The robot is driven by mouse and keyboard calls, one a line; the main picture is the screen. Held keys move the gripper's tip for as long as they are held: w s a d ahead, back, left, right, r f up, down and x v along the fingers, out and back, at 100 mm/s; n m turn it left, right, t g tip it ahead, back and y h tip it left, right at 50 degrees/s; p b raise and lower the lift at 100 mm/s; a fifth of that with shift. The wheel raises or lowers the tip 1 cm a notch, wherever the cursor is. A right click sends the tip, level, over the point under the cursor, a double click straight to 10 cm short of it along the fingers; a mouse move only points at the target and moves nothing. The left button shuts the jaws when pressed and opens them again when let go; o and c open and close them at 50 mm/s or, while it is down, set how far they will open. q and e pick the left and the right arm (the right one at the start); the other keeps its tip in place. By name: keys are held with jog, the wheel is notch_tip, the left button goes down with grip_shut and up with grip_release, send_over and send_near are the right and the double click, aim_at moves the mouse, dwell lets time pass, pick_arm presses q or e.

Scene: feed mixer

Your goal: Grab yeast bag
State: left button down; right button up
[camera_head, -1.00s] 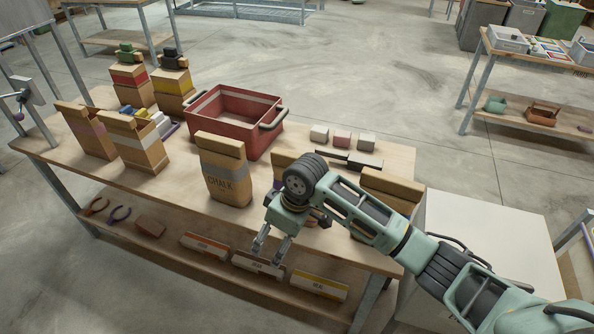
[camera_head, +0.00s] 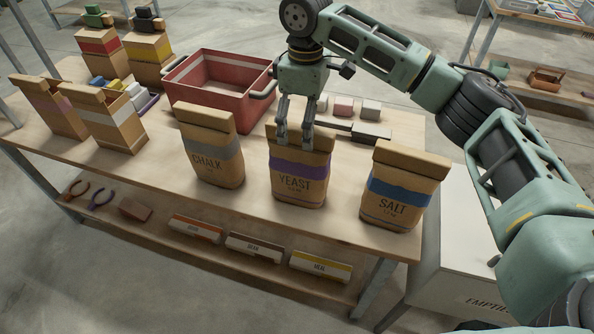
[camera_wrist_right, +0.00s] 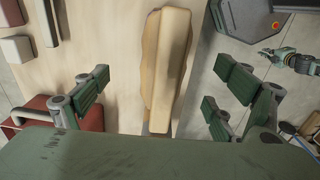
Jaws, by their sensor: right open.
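The yeast bag (camera_head: 298,185) is a brown paper bag with a purple band and the word YEAST. It stands upright on the wooden table between the chalk bag and the salt bag. My right gripper (camera_head: 294,138) points down at the top of the yeast bag in the head view. In the right wrist view the folded top of a bag (camera_wrist_right: 168,65) lies between the two spread fingers, apart from both. The right gripper is open and holds nothing. My left gripper is not identifiable in the head view.
The chalk bag (camera_head: 210,150) stands left of the yeast bag and the salt bag (camera_head: 400,190) stands right. A red crate (camera_head: 215,100) is behind. Small blocks (camera_head: 343,107) lie behind the yeast bag. More bags (camera_head: 118,122) stand at left. A lower shelf holds labelled boxes (camera_head: 255,246).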

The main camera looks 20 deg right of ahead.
aim_at(300, 146)
jog(key=shift+s+f, duration=0.2)
jog(key=shift+f, duration=0.2)
jog(key=shift+a+f+p, duration=0.15)
jog(key=shift+f+p, duration=0.35)
jog(key=shift+f, duration=0.35)
jog(key=f, duration=0.1)
jog(key=f+p, duration=0.1)
jog(key=f, duration=0.1)
jog(key=shift+w+a+f, duration=0.1)
jog(key=shift+a+f, duration=0.25)
jog(key=shift+f, duration=0.5)
jog(key=c, duration=2.1)
pick_arm(q)
jog(key=shift+s+r, duration=0.85)
jog(key=shift+r, duration=0.3)
pick_arm(e)
jog(key=shift+w, duration=0.1)
jog(key=shift+c, duration=0.4)
